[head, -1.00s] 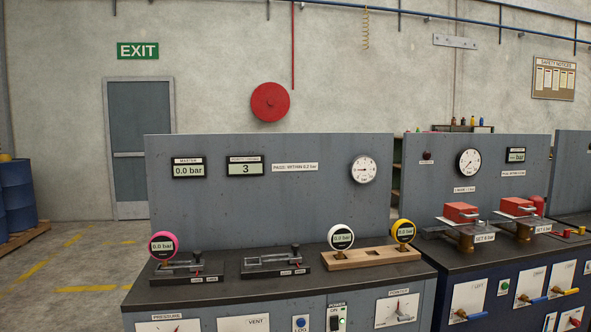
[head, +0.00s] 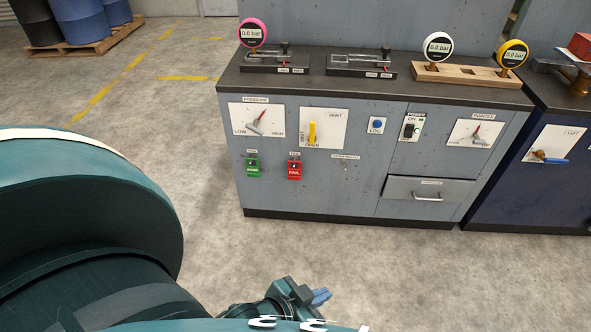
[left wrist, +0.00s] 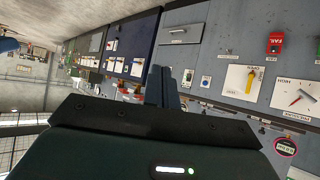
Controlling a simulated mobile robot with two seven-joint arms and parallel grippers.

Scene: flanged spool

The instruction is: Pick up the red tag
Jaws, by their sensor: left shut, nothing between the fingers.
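The red tag (head: 294,169), marked FAIL, hangs on the grey front panel of the bench, right of a green tag (head: 252,168). The red tag also shows at the upper right of the left wrist view (left wrist: 274,43). My left gripper (head: 320,296) is low in the head view, in front of the bench and apart from the tag. In the left wrist view its fingers (left wrist: 163,84) are together with nothing between them. My right gripper is in neither view.
The bench front carries a pressure knob (head: 258,123), a yellow vent lever (head: 312,132) and a drawer (head: 405,190) with a handle. Gauges and a wooden rack (head: 462,76) stand on top. A dark blue bench adjoins at right. The floor in front is clear.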

